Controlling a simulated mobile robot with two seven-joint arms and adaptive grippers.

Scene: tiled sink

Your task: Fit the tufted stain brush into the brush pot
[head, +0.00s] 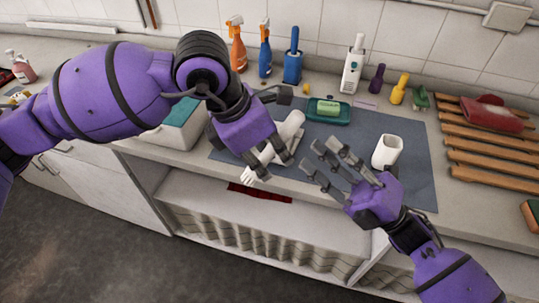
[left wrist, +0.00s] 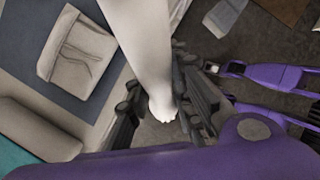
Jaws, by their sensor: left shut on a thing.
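The white tufted stain brush (head: 290,128) is gripped in my left gripper (head: 265,158), tilted, with its pale tufted end (head: 249,178) pointing down toward the counter's front edge. In the left wrist view the brush's thick white body (left wrist: 145,40) runs between the fingers (left wrist: 155,105), and the tufts (left wrist: 163,110) show beyond them. The white brush pot (head: 387,150) stands upright on the blue-grey mat, to the right of the brush and apart from it. My right gripper (head: 340,165) has its fingers spread, empty, just left of the pot.
A folded beige cloth (left wrist: 75,55) lies on the mat (head: 412,185) near the brush. A green soap dish (head: 330,112) sits behind. Spray bottles (head: 265,50) and a white bottle (head: 353,65) line the wall. A wooden slatted rack (head: 490,150) is at right.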

